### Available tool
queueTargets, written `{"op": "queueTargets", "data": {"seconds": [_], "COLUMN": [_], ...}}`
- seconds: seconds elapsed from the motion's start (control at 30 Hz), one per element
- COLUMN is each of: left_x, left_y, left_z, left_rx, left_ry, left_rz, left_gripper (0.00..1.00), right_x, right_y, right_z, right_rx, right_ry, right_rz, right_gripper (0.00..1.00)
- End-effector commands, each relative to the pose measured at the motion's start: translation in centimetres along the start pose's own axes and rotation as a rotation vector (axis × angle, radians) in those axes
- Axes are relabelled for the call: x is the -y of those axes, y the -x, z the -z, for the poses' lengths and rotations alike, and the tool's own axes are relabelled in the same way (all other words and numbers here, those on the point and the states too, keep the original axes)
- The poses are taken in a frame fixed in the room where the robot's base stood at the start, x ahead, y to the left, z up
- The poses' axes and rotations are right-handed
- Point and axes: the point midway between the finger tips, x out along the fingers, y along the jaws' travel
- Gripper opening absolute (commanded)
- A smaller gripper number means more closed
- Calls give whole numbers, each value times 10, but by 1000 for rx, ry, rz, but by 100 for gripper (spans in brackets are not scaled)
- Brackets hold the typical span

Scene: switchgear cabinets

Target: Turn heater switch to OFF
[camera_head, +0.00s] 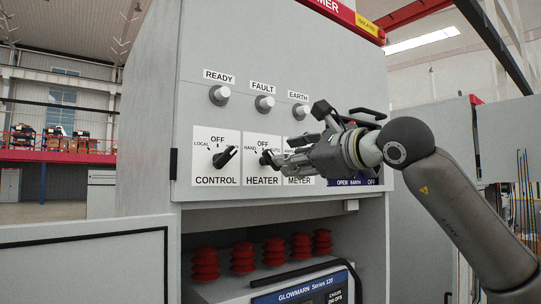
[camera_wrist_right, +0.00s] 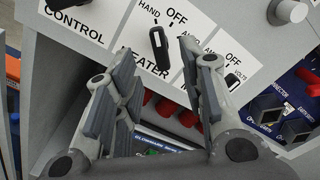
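The heater switch (camera_head: 267,158) is a black knob on a white plate marked HAND, OFF, AUTO and HEATER. In the right wrist view the heater switch (camera_wrist_right: 158,49) has its upper end toward the HAND label rather than OFF. My right gripper (camera_head: 284,159) reaches in from the right, close in front of the heater plate. In the right wrist view my right gripper (camera_wrist_right: 157,58) has its fingers spread apart, with the knob showing in the gap beyond the tips. I see no contact. The fingers hide part of the plate. My left gripper is in neither view.
The control switch (camera_head: 225,157) is left of the heater. The meter plate (camera_head: 299,181) on the right is partly behind my gripper. Indicator lamps (camera_head: 264,103) sit above. Red insulators (camera_head: 243,257) stand in an open bay below.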

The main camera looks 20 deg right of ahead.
Motion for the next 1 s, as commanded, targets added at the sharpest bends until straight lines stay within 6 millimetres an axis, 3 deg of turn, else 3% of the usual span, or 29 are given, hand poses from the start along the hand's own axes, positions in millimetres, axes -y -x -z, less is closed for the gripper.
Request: {"op": "queueTargets", "data": {"seconds": [0.2,0.4,0.83,1.0], "left_x": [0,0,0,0], "left_y": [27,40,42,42], "left_z": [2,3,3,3], "left_rx": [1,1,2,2], "left_ry": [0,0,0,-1], "left_rz": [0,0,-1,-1], "left_gripper": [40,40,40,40], "right_x": [3,2,0,0], "right_y": [-44,-72,-82,-82], "right_z": [-4,-3,0,0], "right_rx": [0,1,2,2], "right_ry": [-2,-3,-3,-3], "right_rz": [-3,-2,-1,-1], "right_gripper": [38,38,38,16]}}
